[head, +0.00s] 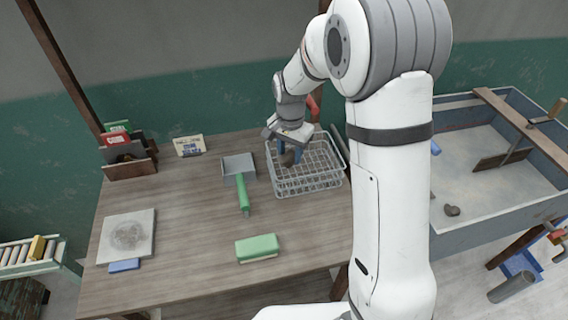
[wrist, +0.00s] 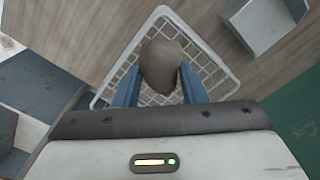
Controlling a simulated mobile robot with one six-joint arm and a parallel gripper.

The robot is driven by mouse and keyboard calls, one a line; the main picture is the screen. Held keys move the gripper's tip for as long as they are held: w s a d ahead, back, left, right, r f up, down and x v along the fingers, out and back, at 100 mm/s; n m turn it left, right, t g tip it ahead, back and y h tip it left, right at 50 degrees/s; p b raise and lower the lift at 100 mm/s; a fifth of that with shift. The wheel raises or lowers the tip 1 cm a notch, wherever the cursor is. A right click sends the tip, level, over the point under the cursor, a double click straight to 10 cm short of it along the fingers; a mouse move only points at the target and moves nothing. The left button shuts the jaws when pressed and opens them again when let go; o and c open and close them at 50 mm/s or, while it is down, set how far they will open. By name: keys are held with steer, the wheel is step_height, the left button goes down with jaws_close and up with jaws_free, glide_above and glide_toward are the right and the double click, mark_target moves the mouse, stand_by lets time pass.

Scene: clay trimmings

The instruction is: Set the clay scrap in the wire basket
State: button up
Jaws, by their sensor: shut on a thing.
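The clay scrap (wrist: 162,66) is a rounded grey-brown lump between the blue fingers of my gripper (wrist: 160,88) in the wrist view. My gripper is shut on it. In the head view my gripper (head: 289,155) points down over the wire basket (head: 310,183), a pale wire-mesh basket at the right of the wooden table. The clay scrap shows there as a small dark lump (head: 287,160). The basket's rim also shows behind the lump in the wrist view (wrist: 205,52). I cannot tell whether the lump touches the basket's floor.
A green block (head: 257,248) sits near the front edge, and a pale slab (head: 127,236) at the left. A grey trough (head: 480,190) with another lump (head: 452,210) stands right of the table.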

steer(key=p, duration=0.1)
glide_above(285, 173)
step_height(285, 173, down, 8)
steer(key=shift+a+r+p, duration=0.1)
steer(key=shift+r+p, duration=0.15)
steer(key=shift+p, duration=0.2)
steer(key=shift+f, duration=2.45)
steer(key=o, duration=1)
step_height(285, 173, up, 12)
steer(key=b, duration=0.1)
steer(key=shift+r, duration=0.2)
